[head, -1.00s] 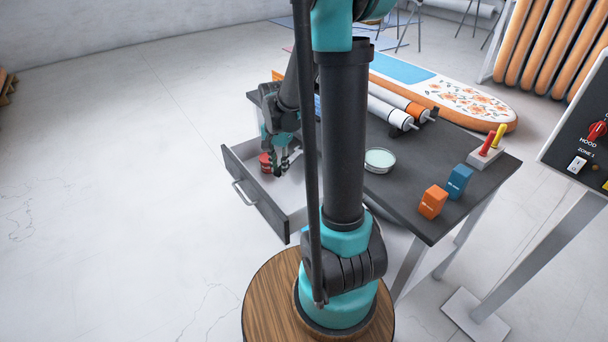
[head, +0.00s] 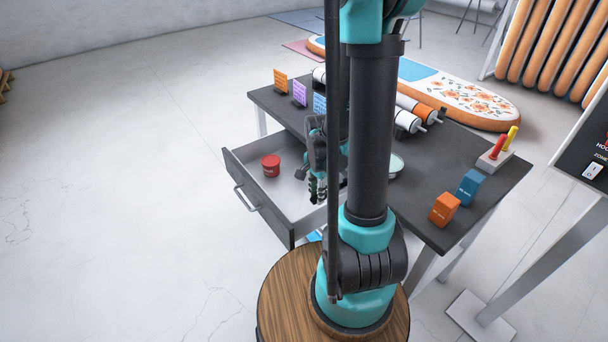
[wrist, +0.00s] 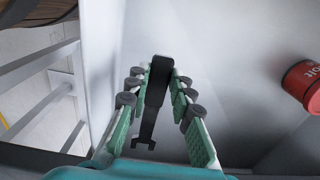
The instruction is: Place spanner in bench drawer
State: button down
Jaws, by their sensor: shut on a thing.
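The bench drawer (head: 251,204) is pulled open at the left side of the dark bench (head: 440,215). My gripper (head: 318,192) is over the right part of the drawer, pointing down, partly behind my own arm in the head view. In the wrist view it is shut on the dark spanner (wrist: 156,92), which lies lengthwise between the green finger pads, its open jaw toward the bottom of the picture. The pale drawer floor is below it. I cannot tell whether the spanner touches the floor. In the head view I cannot make the spanner out clearly.
A red tin (head: 270,165) stands inside the drawer; it also shows at the right of the wrist view (wrist: 304,84). A pale round dish (head: 396,164), an orange box (head: 444,208) and a blue box (head: 468,187) are on the bench. The drawer floor between tin and gripper is clear.

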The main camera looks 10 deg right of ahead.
send_over(289, 180)
jog(key=shift+s, duration=0.2)
jog(key=shift+w+f, duration=0.15)
jog(key=shift+f, duration=0.75)
jog(key=shift+w+f, duration=0.1)
jog(key=shift+f, duration=0.75)
jog(key=shift+f, duration=0.1)
jog(key=c, duration=1.3)
grip_release()
jog(key=shift+c, duration=0.2)
